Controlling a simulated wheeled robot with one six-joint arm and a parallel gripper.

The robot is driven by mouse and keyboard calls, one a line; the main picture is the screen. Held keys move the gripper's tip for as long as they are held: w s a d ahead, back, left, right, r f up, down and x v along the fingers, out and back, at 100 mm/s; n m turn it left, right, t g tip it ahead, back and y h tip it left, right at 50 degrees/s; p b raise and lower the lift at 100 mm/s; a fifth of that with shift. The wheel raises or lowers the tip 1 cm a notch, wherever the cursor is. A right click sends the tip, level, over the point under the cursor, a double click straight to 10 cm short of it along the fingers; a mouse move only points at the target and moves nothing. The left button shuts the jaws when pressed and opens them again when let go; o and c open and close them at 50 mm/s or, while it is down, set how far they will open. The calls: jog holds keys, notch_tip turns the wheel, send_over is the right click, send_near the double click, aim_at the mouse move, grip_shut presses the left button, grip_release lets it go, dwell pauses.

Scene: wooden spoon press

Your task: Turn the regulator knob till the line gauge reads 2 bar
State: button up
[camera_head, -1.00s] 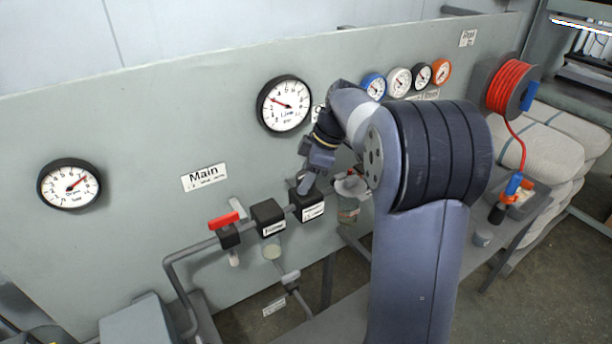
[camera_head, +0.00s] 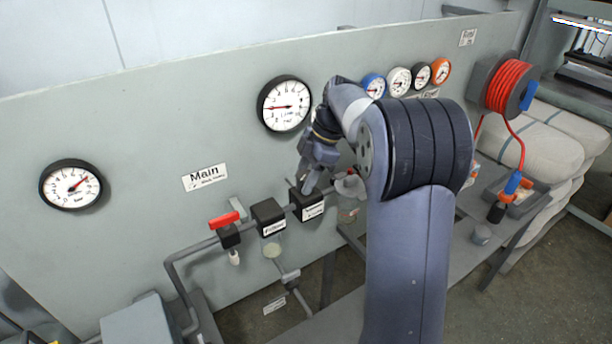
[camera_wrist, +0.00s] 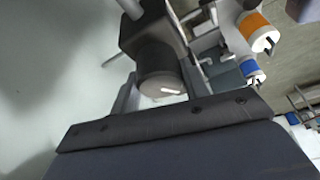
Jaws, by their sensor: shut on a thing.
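The line gauge (camera_head: 285,104) is a white dial with a black rim on the grey panel. Its red needle points almost straight left; the small digits are too blurred to read exactly. The black regulator block (camera_head: 308,205) with a white label sits on the pipe below it. My gripper (camera_head: 308,184) reaches down to the top of this block and is shut on the regulator knob, which it mostly hides in the head view. In the wrist view the knob (camera_wrist: 160,72) appears as a dark round cylinder with a white mark, close to my gripper's dark edge.
A red-handled valve (camera_head: 224,220) and a black filter block (camera_head: 268,217) sit left of the regulator. The drum gauge (camera_head: 71,185) is far left. Several small coloured gauges and a red hose reel (camera_head: 509,87) are at right, beyond my arm.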

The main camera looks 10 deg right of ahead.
jog(key=o, duration=1)
jog(key=v, duration=1)
jog(key=shift+r, duration=0.4)
jog(key=shift+d, duration=0.1)
jog(key=x, duration=1)
jog(key=shift+f, duration=0.4)
